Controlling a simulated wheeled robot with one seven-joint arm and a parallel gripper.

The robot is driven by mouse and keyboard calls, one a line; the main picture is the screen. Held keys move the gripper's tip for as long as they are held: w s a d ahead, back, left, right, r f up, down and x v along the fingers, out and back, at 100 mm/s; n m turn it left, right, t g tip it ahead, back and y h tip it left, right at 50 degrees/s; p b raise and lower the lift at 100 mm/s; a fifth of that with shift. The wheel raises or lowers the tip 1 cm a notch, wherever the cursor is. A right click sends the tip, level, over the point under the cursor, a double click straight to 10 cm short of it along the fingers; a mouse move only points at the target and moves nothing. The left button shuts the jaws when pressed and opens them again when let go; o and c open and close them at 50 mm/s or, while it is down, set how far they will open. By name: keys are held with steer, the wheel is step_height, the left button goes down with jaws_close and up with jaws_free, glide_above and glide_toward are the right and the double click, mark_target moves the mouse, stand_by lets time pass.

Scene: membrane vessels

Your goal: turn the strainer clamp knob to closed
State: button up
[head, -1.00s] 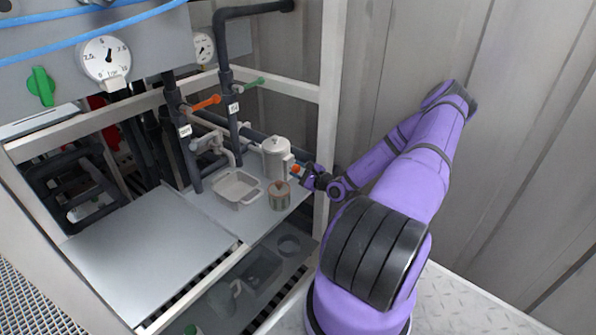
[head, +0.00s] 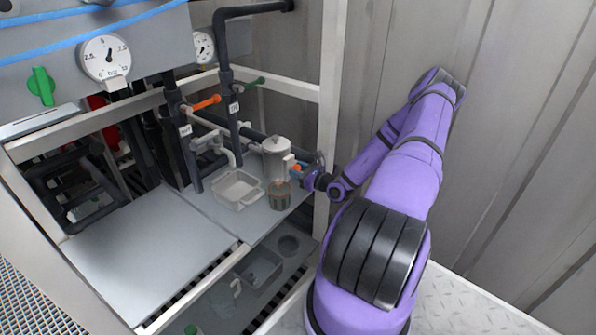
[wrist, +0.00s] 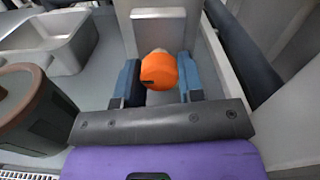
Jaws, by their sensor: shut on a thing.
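The strainer (head: 275,157) is a light grey upright vessel at the right end of the shelf in the head view. Its orange clamp knob (wrist: 158,70) sits on the side facing my gripper, in front of a grey block in the wrist view. My gripper (wrist: 159,82) has a blue-padded finger on each side of the knob and is shut on it. In the head view my gripper (head: 305,174) reaches the knob from the right. A dark mark shows on the knob's face; whether the clamp is open or closed cannot be told.
A grey-green can (head: 279,197) stands close in front of the strainer, and a light square tray (head: 238,187) lies to its left. A frame post (head: 331,120) rises right behind my wrist. Pipes with orange (head: 206,102) and green handles stand behind. The left shelf plate (head: 150,255) is clear.

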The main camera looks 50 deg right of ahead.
steer(key=m, duration=0.5)
steer(key=shift+m, duration=0.3)
steer(key=shift+a+m, duration=0.1)
steer(key=shift+m, duration=2.1)
steer(key=o, duration=0.9)
steer(key=shift+s, duration=0.15)
steer(key=s, duration=1)
steer(key=shift+s+d, duration=0.3)
steer(key=shift+d, duration=0.1)
